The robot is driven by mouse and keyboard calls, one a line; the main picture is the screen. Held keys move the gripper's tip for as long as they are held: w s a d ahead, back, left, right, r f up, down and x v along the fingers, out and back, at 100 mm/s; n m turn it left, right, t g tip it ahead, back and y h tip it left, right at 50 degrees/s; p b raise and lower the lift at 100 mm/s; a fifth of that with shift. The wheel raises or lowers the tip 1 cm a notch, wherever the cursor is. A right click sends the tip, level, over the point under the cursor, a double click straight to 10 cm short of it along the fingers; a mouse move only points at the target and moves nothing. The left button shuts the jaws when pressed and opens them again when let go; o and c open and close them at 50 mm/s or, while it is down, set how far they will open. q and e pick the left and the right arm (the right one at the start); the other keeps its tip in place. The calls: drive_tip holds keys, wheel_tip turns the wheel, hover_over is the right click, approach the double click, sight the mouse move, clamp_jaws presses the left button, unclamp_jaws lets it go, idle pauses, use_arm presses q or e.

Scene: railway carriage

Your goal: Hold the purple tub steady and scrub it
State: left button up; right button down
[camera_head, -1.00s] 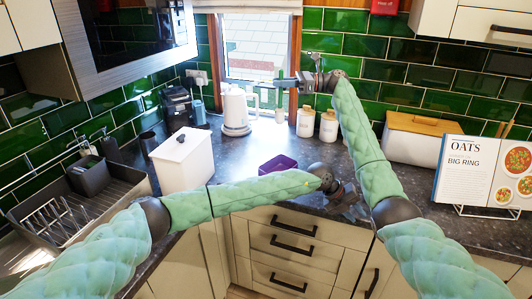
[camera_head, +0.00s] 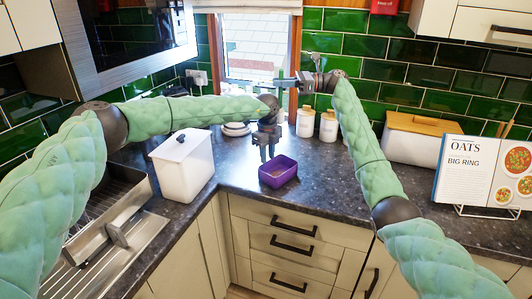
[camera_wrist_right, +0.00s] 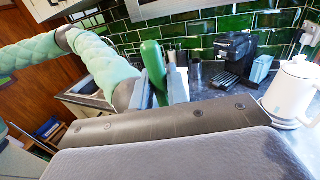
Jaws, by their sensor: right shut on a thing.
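The purple tub (camera_head: 278,179) stands upright on the dark worktop, near its front edge, in the head view. My left gripper (camera_head: 266,155) points down just behind the tub's left back rim; whether it touches the rim or is open or shut I cannot tell. My right gripper (camera_head: 285,82) is raised in front of the window, well above and behind the tub. In the right wrist view it is shut on a green, rounded, handle-like thing (camera_wrist_right: 153,68). The far end of that thing is hard to make out in the head view.
A white lidded bin (camera_head: 183,165) stands left of the tub. The white kettle (camera_wrist_right: 292,92) is mostly hidden by my left arm in the head view. White canisters (camera_head: 328,126), a bread bin (camera_head: 408,147) and a cookbook (camera_head: 486,175) stand right. Worktop right of the tub is clear.

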sight(266, 184)
use_arm(q)
drive_tip(key=shift+w+a+r, duration=0.15)
drive_tip(key=shift+a+r, duration=0.1)
drive_tip(key=shift+f, duration=0.1)
wheel_tip(266, 184, down, 12)
drive_tip(key=shift+r, duration=0.2)
idle(0.3)
clamp_jaws()
use_arm(e)
drive_tip(key=shift+f, duration=0.1)
wheel_tip(266, 184, down, 14)
drive_tip(key=m+t, duration=0.2)
drive_tip(key=t, duration=0.1)
drive_tip(key=m+t, duration=0.2)
drive_tip(key=t, duration=0.1)
drive_tip(key=shift+t+h, duration=0.4)
wheel_tip(266, 184, down, 9)
idle(0.3)
